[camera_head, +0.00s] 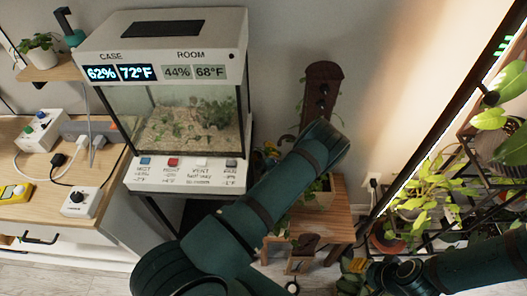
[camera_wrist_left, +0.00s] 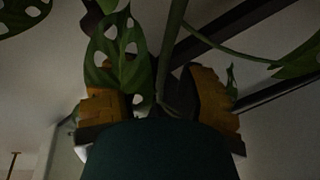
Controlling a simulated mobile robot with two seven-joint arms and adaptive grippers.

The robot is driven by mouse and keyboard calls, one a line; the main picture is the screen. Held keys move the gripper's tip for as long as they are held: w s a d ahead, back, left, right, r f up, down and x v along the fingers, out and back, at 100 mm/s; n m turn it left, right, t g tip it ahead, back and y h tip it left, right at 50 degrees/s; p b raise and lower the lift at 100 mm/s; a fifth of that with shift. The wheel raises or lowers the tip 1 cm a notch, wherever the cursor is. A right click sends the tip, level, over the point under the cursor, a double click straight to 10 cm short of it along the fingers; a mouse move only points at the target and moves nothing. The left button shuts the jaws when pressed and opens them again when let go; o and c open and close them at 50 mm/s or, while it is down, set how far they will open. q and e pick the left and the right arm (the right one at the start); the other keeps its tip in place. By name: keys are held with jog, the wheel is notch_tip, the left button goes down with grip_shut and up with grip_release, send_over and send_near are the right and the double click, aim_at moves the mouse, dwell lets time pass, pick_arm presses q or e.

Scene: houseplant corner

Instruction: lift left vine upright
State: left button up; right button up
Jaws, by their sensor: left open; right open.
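My left gripper (camera_wrist_left: 158,92) shows in the left wrist view with its yellow fingers spread apart. A green vine stem (camera_wrist_left: 172,45) passes up between them, and a leaf with holes (camera_wrist_left: 118,60) hangs in front of the left finger. The fingers do not close on the stem; whether they touch it, I cannot tell. In the head view my left arm covers much of the planter (camera_head: 321,196) and most of the vine. My right gripper (camera_head: 352,270) is at the lower middle, low beside the wooden stool, with its yellow fingers apart.
A dark wooden board (camera_head: 322,88) with knobs stands against the wall behind the wooden stool (camera_head: 336,222). A glass terrarium (camera_head: 185,115) stands at left. A shelf of leafy plants (camera_head: 430,195) and a slanted light bar (camera_head: 440,110) fill the right. Wall is clear between board and light bar.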

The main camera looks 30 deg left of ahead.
pick_arm(q)
jog(key=shift+o, duration=0.3)
grip_shut()
